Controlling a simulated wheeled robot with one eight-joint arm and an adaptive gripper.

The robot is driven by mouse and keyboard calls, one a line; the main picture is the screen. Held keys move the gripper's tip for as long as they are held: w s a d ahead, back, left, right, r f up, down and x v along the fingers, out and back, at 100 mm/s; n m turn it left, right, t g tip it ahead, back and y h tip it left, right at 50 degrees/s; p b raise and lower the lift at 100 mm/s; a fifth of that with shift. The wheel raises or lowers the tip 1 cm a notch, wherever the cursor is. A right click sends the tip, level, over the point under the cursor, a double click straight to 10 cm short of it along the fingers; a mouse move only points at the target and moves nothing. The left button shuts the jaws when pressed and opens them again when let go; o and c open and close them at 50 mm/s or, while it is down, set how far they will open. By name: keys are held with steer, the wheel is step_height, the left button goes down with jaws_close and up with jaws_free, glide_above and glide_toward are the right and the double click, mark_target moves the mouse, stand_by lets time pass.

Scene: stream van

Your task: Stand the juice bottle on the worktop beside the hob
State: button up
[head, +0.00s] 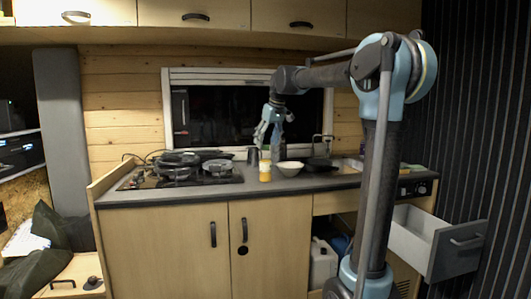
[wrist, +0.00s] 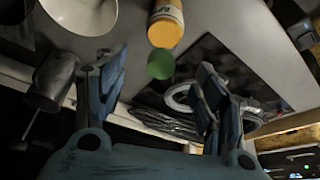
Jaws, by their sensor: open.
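The juice bottle (head: 265,172) is orange with a pale upper part and stands upright on the worktop (head: 250,187), just right of the hob (head: 139,182). In the wrist view its orange body (wrist: 165,28) and green cap (wrist: 161,64) show between the finger directions. My gripper (head: 268,140) is open and empty above the bottle, pointing down. A small gap seems to lie between the fingers and the bottle; nothing is gripped. The dark hob also shows in the wrist view (wrist: 205,55).
Black pans (head: 178,158) sit on the hob. A drawer (head: 450,247) hangs open at the right.

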steer(key=shift+v, duration=2.2)
steer(key=s+d+f+m+h, duration=0.1)
steer(key=s+d+f+m, duration=0.1)
steer(key=s+d+f, duration=0.6)
steer(key=s+d+f+m, duration=0.2)
steer(key=s+d+f, duration=0.45)
steer(key=s, duration=0.35)
steer(key=s+d+f+m+h, duration=0.1)
steer(key=s+d+f, duration=0.3)
steer(key=s+f, duration=0.6)
steer(key=s+d+f+m+g, duration=0.1)
steer(key=s+d+f+m, duration=0.1)
steer(key=s+f, duration=0.8)
step_height(320, 180, down, 4)
steer(key=shift+d+f+m+h, duration=0.1)
steer(key=shift+d+m+h, duration=0.25)
steer(key=shift+d, duration=0.55)
steer(key=shift+w, duration=0.15)
